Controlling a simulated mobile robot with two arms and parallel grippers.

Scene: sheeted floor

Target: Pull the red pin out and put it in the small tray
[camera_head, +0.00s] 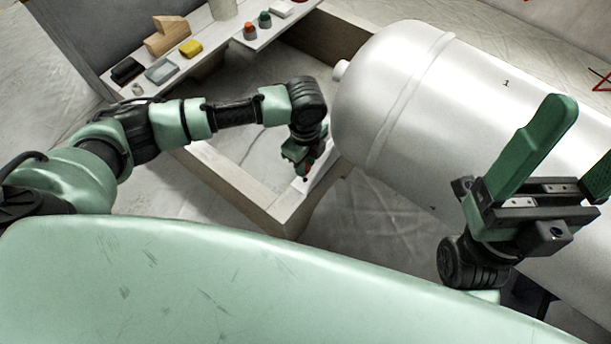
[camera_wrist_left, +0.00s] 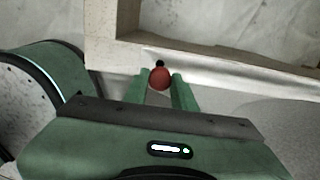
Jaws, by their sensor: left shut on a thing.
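The red pin (camera_head: 307,169) shows as a small red spot at the tip of my left gripper (camera_head: 300,158), low beside the white panel (camera_head: 321,167). In the left wrist view its round red head (camera_wrist_left: 159,78) sits between the two green fingers of my left gripper (camera_wrist_left: 159,90), which is shut on it. A small black spot lies just beyond the head. I cannot tell whether the pin's shaft is in a hole. My right gripper (camera_head: 560,160) is open and empty, raised in front of the white tank. A small grey tray-like piece (camera_head: 161,71) lies on the shelf.
A large white tank (camera_head: 430,90) fills the right side. A wooden frame (camera_head: 240,180) surrounds the floor below my left arm. The shelf (camera_head: 205,60) at upper left holds a black block (camera_head: 127,70), a yellow block (camera_head: 190,48), a wooden block (camera_head: 168,35) and several small pieces.

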